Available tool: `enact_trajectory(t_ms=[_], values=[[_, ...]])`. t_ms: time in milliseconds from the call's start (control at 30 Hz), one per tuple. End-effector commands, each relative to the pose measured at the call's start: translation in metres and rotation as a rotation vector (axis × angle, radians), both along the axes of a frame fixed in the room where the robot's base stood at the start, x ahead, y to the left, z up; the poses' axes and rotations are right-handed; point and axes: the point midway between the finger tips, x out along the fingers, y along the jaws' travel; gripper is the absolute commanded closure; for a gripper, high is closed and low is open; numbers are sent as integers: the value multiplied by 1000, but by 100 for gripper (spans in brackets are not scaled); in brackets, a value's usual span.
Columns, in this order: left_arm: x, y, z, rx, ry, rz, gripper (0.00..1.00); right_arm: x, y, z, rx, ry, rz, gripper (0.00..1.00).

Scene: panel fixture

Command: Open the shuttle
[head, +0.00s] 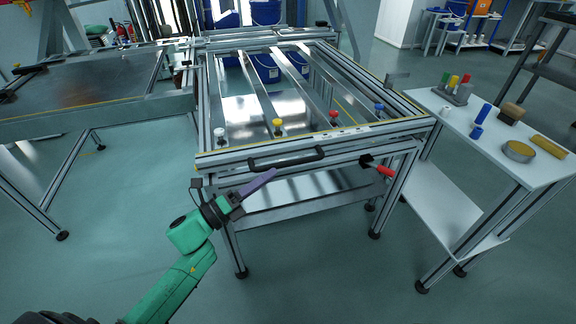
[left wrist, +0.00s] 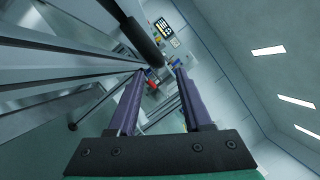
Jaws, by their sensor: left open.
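The panel fixture (head: 210,160) is an aluminium frame on legs, with several metal slats across its open top. I take its frame to be the shuttle. A black bar handle (head: 286,160) runs along its front edge. A clamp with a red grip (head: 384,171) is at the front right. My left gripper (head: 270,176), on a green arm with purple fingers, is just below and in front of the handle's left half. In the left wrist view its fingers (left wrist: 158,80) are apart with nothing between them; the dark handle (left wrist: 138,32) passes above the left finger. My right gripper is not seen.
A white side table (head: 470,135) at the right holds coloured pegs, blue cylinders, a brush-like block and a round tin. Another framed table (head: 90,95) stands on the left. The floor in front is clear.

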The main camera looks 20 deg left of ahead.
Motion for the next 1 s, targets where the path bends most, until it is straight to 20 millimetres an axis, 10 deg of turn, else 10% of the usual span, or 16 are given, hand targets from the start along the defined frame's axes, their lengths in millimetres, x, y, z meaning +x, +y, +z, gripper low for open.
enact_trajectory(t_ms=[233,567,733,1000], values=[[43,-33,12,-2,-1,1,50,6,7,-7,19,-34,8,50],[52,-40,13,-2,3,1,50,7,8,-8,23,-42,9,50],[51,-40,13,-2,3,1,100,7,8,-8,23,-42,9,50],[51,-40,13,-2,3,1,100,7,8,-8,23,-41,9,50]])
